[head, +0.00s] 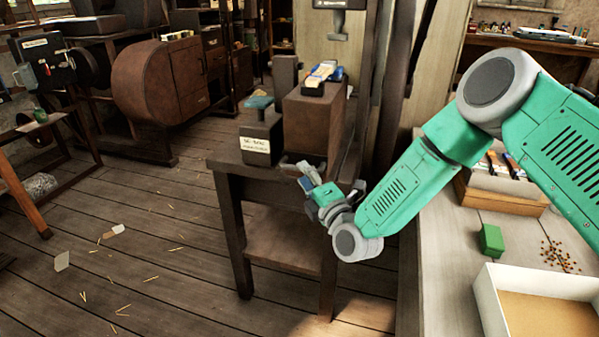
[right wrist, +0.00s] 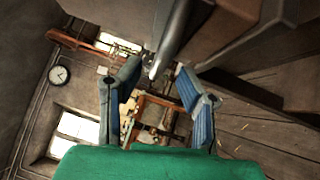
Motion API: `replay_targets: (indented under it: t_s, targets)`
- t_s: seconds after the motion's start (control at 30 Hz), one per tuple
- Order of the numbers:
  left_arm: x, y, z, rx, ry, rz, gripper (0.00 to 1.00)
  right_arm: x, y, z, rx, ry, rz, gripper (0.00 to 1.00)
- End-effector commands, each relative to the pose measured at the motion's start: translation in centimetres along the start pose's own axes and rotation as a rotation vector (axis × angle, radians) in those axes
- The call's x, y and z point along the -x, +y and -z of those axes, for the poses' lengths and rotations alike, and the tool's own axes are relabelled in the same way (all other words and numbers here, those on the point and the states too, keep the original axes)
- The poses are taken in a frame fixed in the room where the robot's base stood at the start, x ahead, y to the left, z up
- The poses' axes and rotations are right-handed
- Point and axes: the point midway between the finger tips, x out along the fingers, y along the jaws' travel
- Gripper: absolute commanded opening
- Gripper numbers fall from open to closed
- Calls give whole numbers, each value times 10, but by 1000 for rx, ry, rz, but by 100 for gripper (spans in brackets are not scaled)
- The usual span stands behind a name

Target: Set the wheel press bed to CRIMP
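A dark wooden stand (head: 225,190) in the middle of the head view carries a brown block (head: 310,125) and a smaller dark box with a white label (head: 255,146); the label is too small to read surely. A grey metal part (head: 300,160) juts from the block's front. My right gripper (head: 308,184) is just below and in front of it. In the right wrist view my right gripper (right wrist: 160,82) is open, its blue-padded fingers apart. A grey rod (right wrist: 172,40) reaches toward the gap between them; contact cannot be told. No handwheel or CRIMP mark is clearly visible. My left gripper is out of view.
A bench at right holds a white tray (head: 490,300), a green block (head: 491,240) and small scattered beads (head: 560,256). A dark post (head: 392,90) stands behind the brown block. The plank floor (head: 150,250) left of the stand is mostly open, with scraps.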

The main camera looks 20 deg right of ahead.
Motion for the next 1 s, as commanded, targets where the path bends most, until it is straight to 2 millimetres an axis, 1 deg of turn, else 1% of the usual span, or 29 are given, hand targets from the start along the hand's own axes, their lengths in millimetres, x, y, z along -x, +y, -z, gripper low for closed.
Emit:
replay_targets:
  t_s: [0.03,0.1,0.2,0.3,0.53,0.57,0.6,0.63,0.67,1.0]
  targets:
    - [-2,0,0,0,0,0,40,-8,-1,0,1,-2,-2,32]
    - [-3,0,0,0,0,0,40,-16,-1,0,0,-1,-1,32]
    - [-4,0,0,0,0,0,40,-23,0,0,1,0,0,32]
    - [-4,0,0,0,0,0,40,-27,0,0,0,0,0,32]
    - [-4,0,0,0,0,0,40,-27,0,0,0,0,1,32]
    - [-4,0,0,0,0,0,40,-27,0,0,0,0,1,29]
    - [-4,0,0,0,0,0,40,-27,0,0,0,0,1,15]
    - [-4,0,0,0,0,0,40,-27,0,0,0,0,1,4]
    - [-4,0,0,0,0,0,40,-27,0,0,0,0,1,0]
    - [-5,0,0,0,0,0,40,-30,-2,-3,1,1,4,0]
